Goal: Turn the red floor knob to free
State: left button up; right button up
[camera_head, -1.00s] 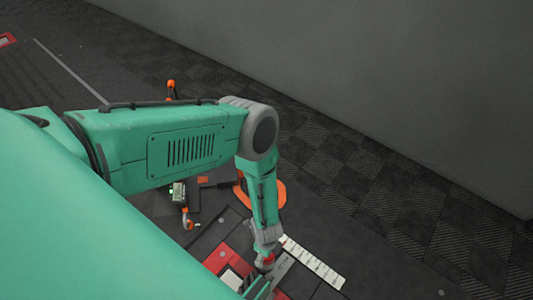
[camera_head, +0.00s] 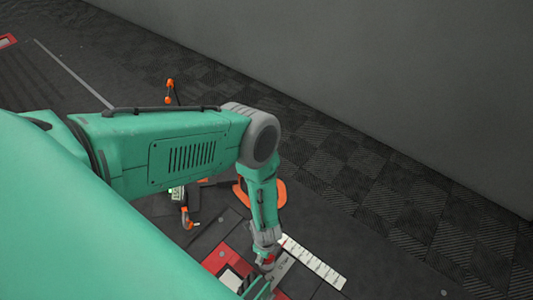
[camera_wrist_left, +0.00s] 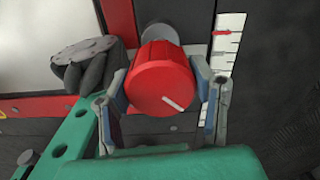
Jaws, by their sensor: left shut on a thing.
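The red knob (camera_wrist_left: 162,80) fills the middle of the left wrist view. It has a ribbed rim and a white pointer line on its face, slanting toward the lower right of the picture. A grey round part shows just behind it. My left gripper (camera_wrist_left: 160,90) has one finger on each side of the knob and is shut on it. In the head view my left arm reaches down to the floor at the bottom centre, and the wrist hides most of the knob area. My right gripper is in neither view.
A white scale strip (camera_head: 314,263) with tick marks lies right of the wrist; it also shows in the left wrist view (camera_wrist_left: 226,60). An orange ring-shaped part (camera_head: 281,192) is behind the forearm. Dark tiled floor (camera_head: 400,215) is clear toward the wall (camera_head: 400,80).

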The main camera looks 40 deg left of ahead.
pick_arm(q)
jog(key=shift+d+r+m+p, duration=0.1)
jog(key=shift+d+m+p, duration=0.1)
jog(key=shift+m+p, duration=0.4)
jog(key=m+p, duration=0.1)
jog(key=m, duration=0.1)
jog(key=shift+d+m, duration=0.1)
jog(key=shift+m, duration=0.3)
jog(key=m+p, duration=0.2)
jog(key=m, duration=0.2)
jog(key=shift+s+d, duration=0.1)
jog(key=shift+s, duration=0.05)
jog(key=m+p, duration=0.1)
jog(key=m, duration=0.4)
jog(key=shift+s, duration=0.1)
jog(key=m+p, duration=0.1)
jog(key=m, duration=0.3)
jog(key=shift+m, duration=0.4)
jog(key=shift+s+a, duration=0.1)
jog(key=shift+a, duration=0.1)
jog(key=o, duration=1.2)
jog(key=shift+c, duration=0.2)
jog(key=shift+a, duration=0.1)
